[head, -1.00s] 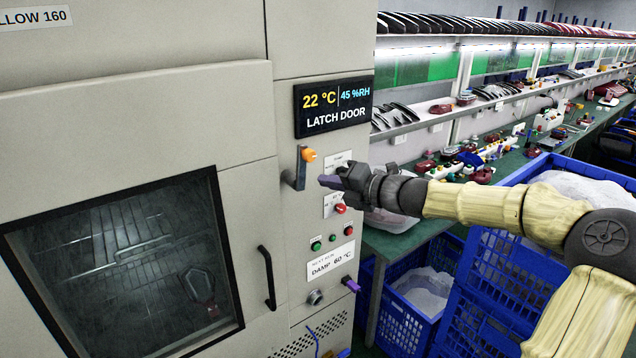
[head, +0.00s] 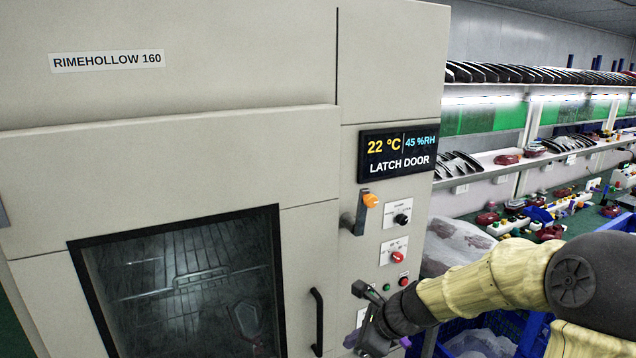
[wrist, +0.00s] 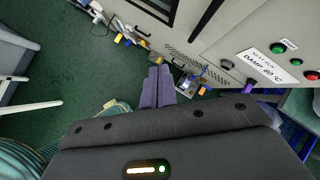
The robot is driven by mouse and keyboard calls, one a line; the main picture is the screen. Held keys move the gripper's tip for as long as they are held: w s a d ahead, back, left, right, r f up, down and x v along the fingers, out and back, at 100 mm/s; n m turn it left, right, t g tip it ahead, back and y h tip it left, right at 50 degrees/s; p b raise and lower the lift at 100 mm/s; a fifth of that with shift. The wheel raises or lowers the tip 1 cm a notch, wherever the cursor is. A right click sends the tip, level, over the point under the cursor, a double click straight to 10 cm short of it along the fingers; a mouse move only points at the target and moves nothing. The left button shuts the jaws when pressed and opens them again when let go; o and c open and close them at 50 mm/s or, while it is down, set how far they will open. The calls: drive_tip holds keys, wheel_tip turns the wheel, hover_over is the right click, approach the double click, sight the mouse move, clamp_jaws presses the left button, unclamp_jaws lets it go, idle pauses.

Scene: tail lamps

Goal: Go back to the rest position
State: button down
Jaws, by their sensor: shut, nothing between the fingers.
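My gripper (head: 352,338) is in front of the chamber's control panel, low in the head view, below the latch and knobs. In the wrist view its purple fingers (wrist: 157,88) are together with nothing between them, pointing down toward the green floor. The test chamber (head: 230,85) is a beige cabinet with a closed windowed door. Its display (head: 397,152) reads 22 °C, 45 %RH, LATCH DOOR. The latch with an orange knob (head: 370,200) is on the panel under the display, apart from my gripper.
A black door handle (head: 317,320) sticks out left of my gripper. Right of the chamber are a bench with red lamps (head: 550,232), shelves (head: 500,165) and blue crates (head: 515,325).

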drive_tip(key=s+d+f+n+g+h, duration=0.1)
drive_tip(key=s+d+n+h, duration=0.2)
drive_tip(key=s+n, duration=0.5)
drive_tip(key=s+d+f+n+h, duration=0.2)
drive_tip(key=s+n, duration=0.6)
drive_tip(key=n, duration=0.5)
drive_tip(key=shift+s+d+f+n+g+h+b, duration=0.15)
drive_tip(key=shift+s+d+n+g+h+b, duration=0.35)
drive_tip(key=shift+d, duration=0.65)
drive_tip(key=shift+w, duration=0.25)
drive_tip(key=c, duration=2.2)
unclamp_jaws()
drive_tip(key=shift+s+a, duration=0.1)
drive_tip(key=shift+s, duration=0.15)
